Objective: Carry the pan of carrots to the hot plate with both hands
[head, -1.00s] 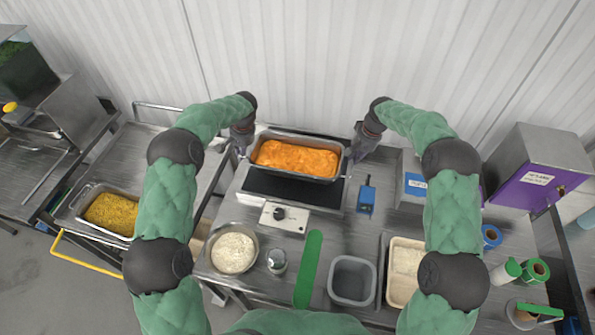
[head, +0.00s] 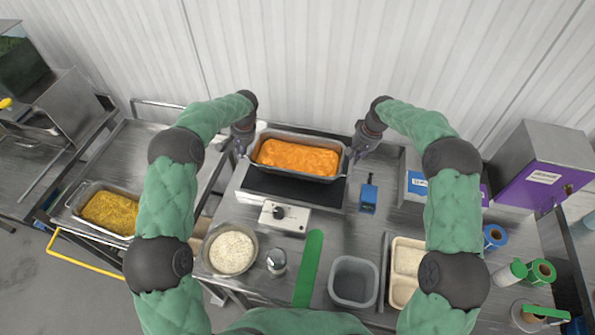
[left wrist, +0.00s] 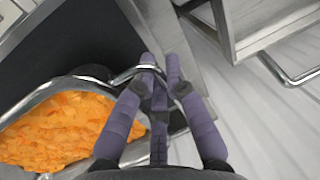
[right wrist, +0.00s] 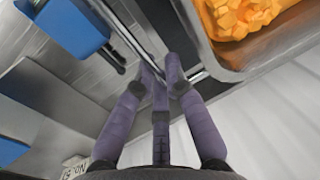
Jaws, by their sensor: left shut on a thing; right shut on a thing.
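The pan of carrots (head: 262,173) is a metal pan filled with orange carrot pieces (head: 298,157). In the head view it is over the back part of the hot plate (head: 277,187), a black plate with a white front box and a dark knob. Whether the pan touches the plate cannot be told. My left gripper (head: 243,148) is shut on the pan's left handle, a wire loop seen between the fingers in the left wrist view (left wrist: 160,72). My right gripper (head: 354,152) is shut on the right handle, partly hidden by the fingers in the right wrist view (right wrist: 165,75).
A blue device (head: 369,194) stands right of the hot plate. In front are a bowl of rice (head: 231,249), a shaker (head: 276,262), a green strip (head: 309,268) and a grey tub (head: 354,282). A yellow-filled pan (head: 107,210) sits on the left table.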

